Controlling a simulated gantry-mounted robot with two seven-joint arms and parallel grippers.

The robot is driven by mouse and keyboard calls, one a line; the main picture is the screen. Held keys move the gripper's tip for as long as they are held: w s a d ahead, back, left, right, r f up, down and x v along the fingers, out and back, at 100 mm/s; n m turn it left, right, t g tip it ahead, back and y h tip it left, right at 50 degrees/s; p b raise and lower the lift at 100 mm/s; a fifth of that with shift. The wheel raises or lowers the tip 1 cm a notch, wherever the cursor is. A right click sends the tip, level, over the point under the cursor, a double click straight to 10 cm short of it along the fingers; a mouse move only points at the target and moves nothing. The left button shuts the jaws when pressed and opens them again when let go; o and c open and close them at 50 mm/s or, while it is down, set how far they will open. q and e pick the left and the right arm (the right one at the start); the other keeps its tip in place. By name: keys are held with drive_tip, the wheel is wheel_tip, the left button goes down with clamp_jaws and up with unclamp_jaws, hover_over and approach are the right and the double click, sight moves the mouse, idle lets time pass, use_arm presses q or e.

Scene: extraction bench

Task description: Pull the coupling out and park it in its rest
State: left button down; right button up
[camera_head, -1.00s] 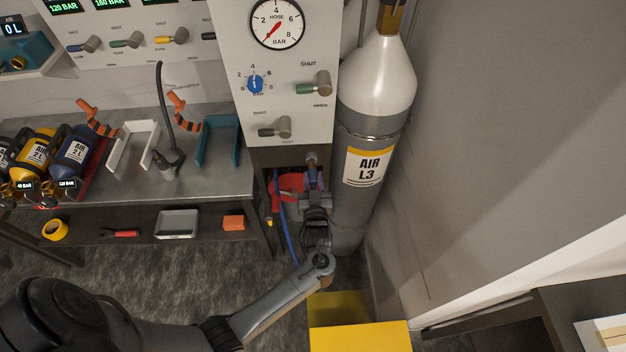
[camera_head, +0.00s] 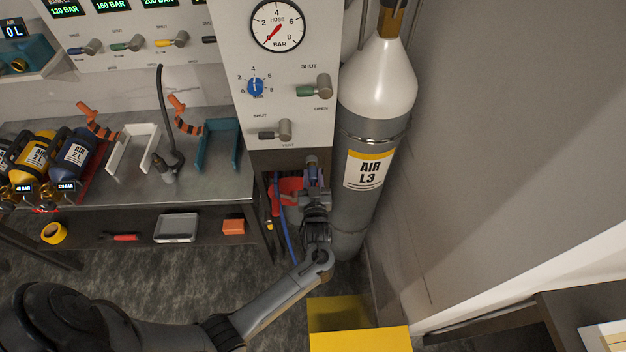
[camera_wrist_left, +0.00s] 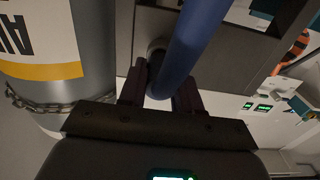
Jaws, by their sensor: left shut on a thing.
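My left gripper (camera_head: 314,178) is below the front panel, beside the tall grey cylinder. It is shut on the coupling, whose grey end (camera_head: 311,161) shows above the fingers, close under the panel's lower edge. In the left wrist view the two dark fingers (camera_wrist_left: 160,95) stand on either side of a thick blue hose (camera_wrist_left: 188,45), which crosses in front and hides most of the grip. A round grey fitting (camera_wrist_left: 155,46) shows behind the hose. Whether the coupling is seated or free cannot be told. I cannot identify the rest for certain. My right gripper is not in view.
A red part (camera_head: 290,184) sits just left of the gripper, with a thin blue hose (camera_head: 284,225) hanging below. The AIR L3 cylinder (camera_head: 350,205) stands close on the right. A workbench (camera_head: 225,184) is at left and a yellow block (camera_head: 360,339) in front.

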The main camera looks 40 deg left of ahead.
use_arm(q)
drive_tip(key=shift+w+a, duration=0.3)
drive_tip(key=shift+a, duration=0.05)
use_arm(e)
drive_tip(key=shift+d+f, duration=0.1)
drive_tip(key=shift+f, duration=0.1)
use_arm(q)
drive_tip(key=c, duration=0.7)
unclamp_jaws()
